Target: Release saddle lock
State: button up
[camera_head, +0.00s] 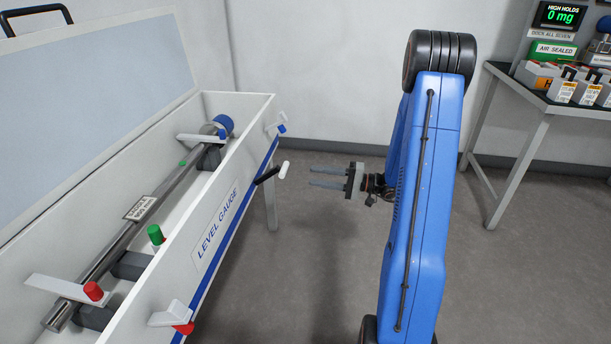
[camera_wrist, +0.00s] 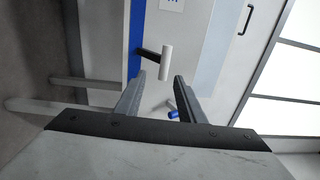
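The long white case marked LEVEL GAUGE (camera_head: 215,228) stands open at left, with a grey metal tube (camera_head: 150,216) lying in it. A black lever with a white grip (camera_head: 284,170) sticks out from its front; the grip also shows in the wrist view (camera_wrist: 166,62). White clamp arms cross the tube, one with a red knob (camera_head: 93,290) at the near end, one by a blue cap (camera_head: 224,123) at the far end. I cannot tell which part is the saddle lock. My gripper (camera_head: 310,176) is open and empty, right of the lever and apart from it.
A green knob (camera_head: 155,234) stands inside the case. White brackets with a red knob (camera_head: 183,327) and a blue knob (camera_head: 281,129) sit on the case front. A table (camera_head: 549,110) with boxes and a display stands at right. The floor between is clear.

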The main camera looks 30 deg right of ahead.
jog(key=v, duration=0.8)
jog(key=shift+d, duration=0.2)
jog(key=shift+s, duration=0.15)
jog(key=s+a+r+n+g+h, duration=0.2)
jog(key=s+a+r+g, duration=0.3)
jog(key=a, duration=0.5)
jog(key=s+a+r+n+g+h, duration=0.1)
jog(key=s+a+r+n+g, duration=0.15)
jog(key=s+a+g, duration=0.5)
jog(key=s+a+r+n+t+h, duration=0.1)
jog(key=s+r+t+h, duration=0.2)
jog(key=s+h, duration=0.3)
jog(key=s+a+r+n+t+h, duration=0.1)
jog(key=s+a+r+t+h, duration=0.1)
jog(key=s+h, duration=0.4)
jog(key=s+r+t, duration=0.1)
jog(key=s, duration=0.3)
jog(key=shift+r+n, duration=0.2)
jog(key=shift+n, duration=0.15)
